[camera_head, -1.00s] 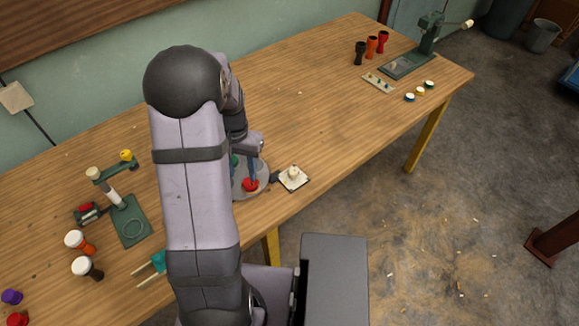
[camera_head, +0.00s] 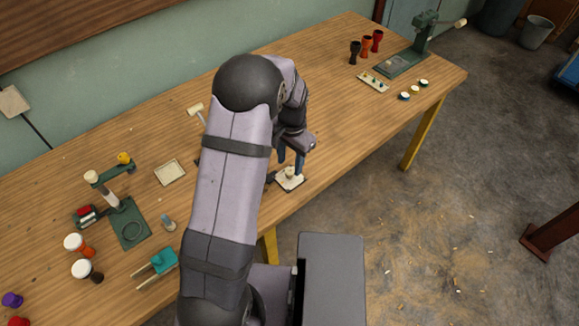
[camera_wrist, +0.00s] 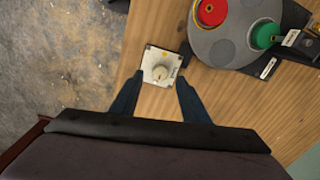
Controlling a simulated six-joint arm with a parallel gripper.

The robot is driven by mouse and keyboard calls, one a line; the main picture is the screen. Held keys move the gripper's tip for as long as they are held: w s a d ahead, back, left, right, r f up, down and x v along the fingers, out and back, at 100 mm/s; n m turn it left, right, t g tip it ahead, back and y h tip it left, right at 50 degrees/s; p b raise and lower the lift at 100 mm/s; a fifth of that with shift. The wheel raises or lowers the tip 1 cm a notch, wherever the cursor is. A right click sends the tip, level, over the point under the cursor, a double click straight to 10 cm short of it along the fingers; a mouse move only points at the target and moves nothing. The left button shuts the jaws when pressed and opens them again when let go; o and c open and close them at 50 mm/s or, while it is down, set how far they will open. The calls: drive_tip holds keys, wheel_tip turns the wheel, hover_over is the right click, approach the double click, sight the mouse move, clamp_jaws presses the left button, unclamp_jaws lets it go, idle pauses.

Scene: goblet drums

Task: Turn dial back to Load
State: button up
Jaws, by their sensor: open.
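The dial (camera_wrist: 160,72) is a cream knob on a small white square plate with dark lettering and a yellowish mark. It also shows near the table's front edge in the head view (camera_head: 290,179). My gripper (camera_wrist: 158,98) is open above the dial, with one blue finger to each side of the knob's near side. I cannot tell whether either finger touches it. The gripper also shows in the head view (camera_head: 291,168). A grey round turntable (camera_wrist: 222,46) beside the dial carries a red piece (camera_wrist: 211,11) and a green piece (camera_wrist: 265,35). The plate's lettering is too small to read.
Small label tags (camera_wrist: 268,68) stand by the turntable, which my arm hides in the head view. A green press stand (camera_head: 130,226) and a cream tray (camera_head: 170,172) are to the left. The table right of the dial is clear up to several drum parts (camera_head: 365,47).

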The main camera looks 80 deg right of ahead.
sight(289, 172)
drive_tip(key=shift+f+p, duration=0.4)
drive_tip(key=shift+f, duration=1.55)
drive_tip(key=c, duration=1.1)
